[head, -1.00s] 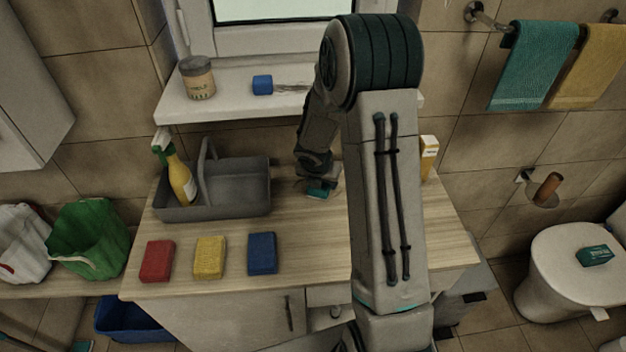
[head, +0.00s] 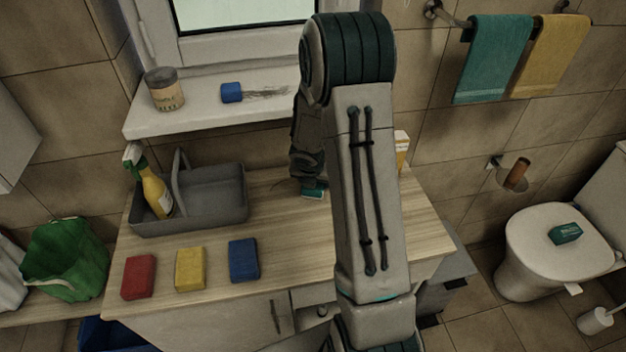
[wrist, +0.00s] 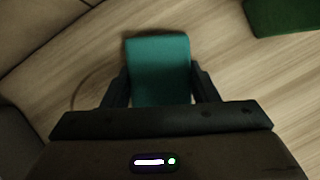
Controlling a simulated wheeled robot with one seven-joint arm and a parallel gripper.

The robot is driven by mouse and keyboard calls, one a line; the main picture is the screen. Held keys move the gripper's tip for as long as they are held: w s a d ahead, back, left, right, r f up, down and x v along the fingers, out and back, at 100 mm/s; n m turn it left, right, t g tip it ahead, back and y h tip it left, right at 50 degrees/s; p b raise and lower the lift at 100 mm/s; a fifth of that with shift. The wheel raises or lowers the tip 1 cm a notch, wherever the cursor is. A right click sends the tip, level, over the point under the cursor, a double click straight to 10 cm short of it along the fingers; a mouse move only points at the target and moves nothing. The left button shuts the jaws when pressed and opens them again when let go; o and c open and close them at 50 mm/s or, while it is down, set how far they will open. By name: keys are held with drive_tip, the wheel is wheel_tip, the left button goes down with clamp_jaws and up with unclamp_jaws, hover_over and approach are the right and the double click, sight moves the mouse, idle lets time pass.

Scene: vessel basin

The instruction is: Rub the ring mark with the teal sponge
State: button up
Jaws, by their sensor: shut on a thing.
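My gripper (wrist: 160,92) is shut on the teal sponge (wrist: 158,70), which sits between its two fingers. The sponge also shows in the head view (head: 313,194), low at the wooden counter top, to the right of the grey caddy; I cannot tell if it is pressed on the surface. The ring mark (wrist: 84,84) shows in the wrist view as a thin dark arc on the wood, left of the sponge. The rest of the ring is hidden under the sponge and gripper. In the head view, my arm hides part of this area.
The grey caddy (head: 222,210) with a spray bottle (head: 155,190) stands left. Red (head: 139,277), yellow (head: 190,269) and blue (head: 243,260) sponges lie along the front. A green thing (wrist: 285,14) lies beyond my gripper. A carton (head: 401,150) stands behind my arm.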

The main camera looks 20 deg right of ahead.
sight(273, 191)
drive_tip(key=shift+w+a+f, duration=0.1)
drive_tip(key=shift+w+a, duration=0.3)
drive_tip(key=shift+a, duration=1.65)
drive_tip(key=shift+w+a+r, duration=0.1)
drive_tip(key=shift+w+a, duration=0.25)
drive_tip(key=shift+a, duration=1.65)
drive_tip(key=shift+w+a+f, duration=0.1)
drive_tip(key=shift+w+a, duration=0.3)
drive_tip(key=shift+a, duration=1.65)
wheel_tip(273, 191, up, 6)
drive_tip(key=p, duration=0.5)
drive_tip(key=shift+d+p, duration=0.15)
drive_tip(key=shift+p, duration=0.15)
